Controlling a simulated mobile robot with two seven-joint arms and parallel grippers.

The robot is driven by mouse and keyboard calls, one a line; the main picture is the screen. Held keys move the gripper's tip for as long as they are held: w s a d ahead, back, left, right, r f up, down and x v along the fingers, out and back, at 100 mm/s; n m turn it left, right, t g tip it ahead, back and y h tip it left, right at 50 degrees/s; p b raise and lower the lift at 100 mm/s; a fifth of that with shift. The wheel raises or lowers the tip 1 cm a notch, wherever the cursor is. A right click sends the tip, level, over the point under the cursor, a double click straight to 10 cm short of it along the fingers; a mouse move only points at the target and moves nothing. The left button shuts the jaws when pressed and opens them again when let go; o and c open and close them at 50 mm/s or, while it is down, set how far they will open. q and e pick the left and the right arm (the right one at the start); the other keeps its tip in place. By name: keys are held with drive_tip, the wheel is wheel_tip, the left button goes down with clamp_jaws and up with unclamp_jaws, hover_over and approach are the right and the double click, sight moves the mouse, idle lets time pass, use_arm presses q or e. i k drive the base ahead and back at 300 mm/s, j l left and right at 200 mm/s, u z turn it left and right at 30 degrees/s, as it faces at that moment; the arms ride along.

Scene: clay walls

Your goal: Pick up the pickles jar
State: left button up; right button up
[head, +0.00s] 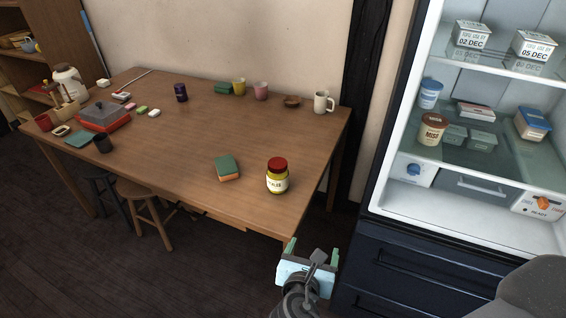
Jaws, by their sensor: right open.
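The pickles jar (277,181) looks like the yellow-green jar with a red lid and a pale label, though the label is too small to read surely. It stands upright near the front right corner of the wooden table (180,160). My right gripper (312,246) is at the bottom of the head view, open and empty, in front of the table's right corner. It is apart from the jar, below and to the right of it in the picture. My left gripper is not in view.
A green and orange sponge (227,168) lies left of the jar. A white mug (323,102) and other cups stand at the table's back. An open fridge (450,205) with tubs is on the right. Stools (147,205) stand at the table's front left.

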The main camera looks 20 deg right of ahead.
sight(278, 172)
drive_tip(key=i+l, duration=0.9)
drive_tip(key=l, duration=0.15)
drive_tip(key=k+j, duration=1.6)
drive_tip(key=j, duration=0.2)
